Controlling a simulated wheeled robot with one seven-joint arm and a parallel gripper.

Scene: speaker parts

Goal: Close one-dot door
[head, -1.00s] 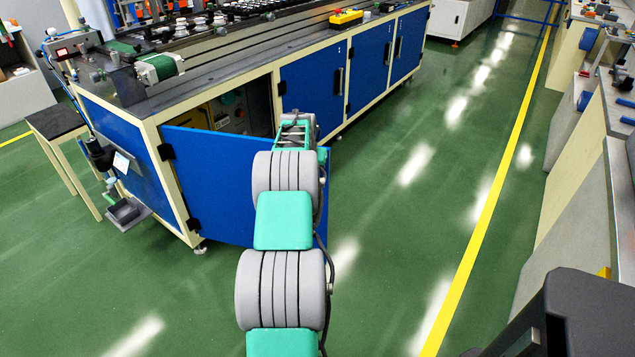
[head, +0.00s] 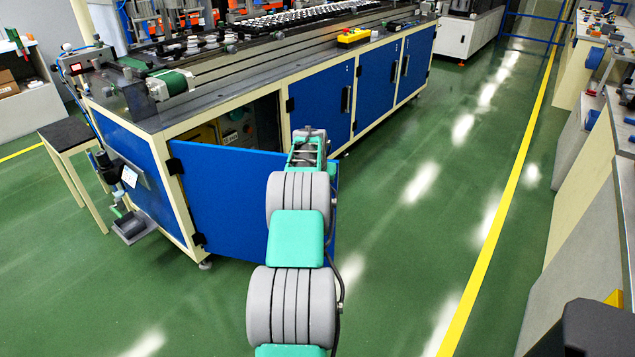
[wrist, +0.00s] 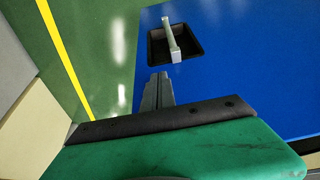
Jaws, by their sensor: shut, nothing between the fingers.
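The blue door (head: 225,195) stands open at the near end of the long machine cabinet, hinged on its left side and swung out over the floor. Its dot marking does not show. In the wrist view, the blue door face (wrist: 245,60) fills the right side, with a grey handle (wrist: 172,45) in a black recess. My gripper (wrist: 159,78) is shut and empty, its fingers just below the recess in the picture, close to the door's edge. Whether they touch the door cannot be told. In the head view, my arm hides the door's free-end area and the fingers are not clear.
The cabinet opening (head: 235,125) shows behind the door. Other blue doors (head: 322,103) on the cabinet are shut. A small black-topped table (head: 68,133) stands at left. Green floor is free right of the door, up to the yellow line (head: 495,200) and the benches.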

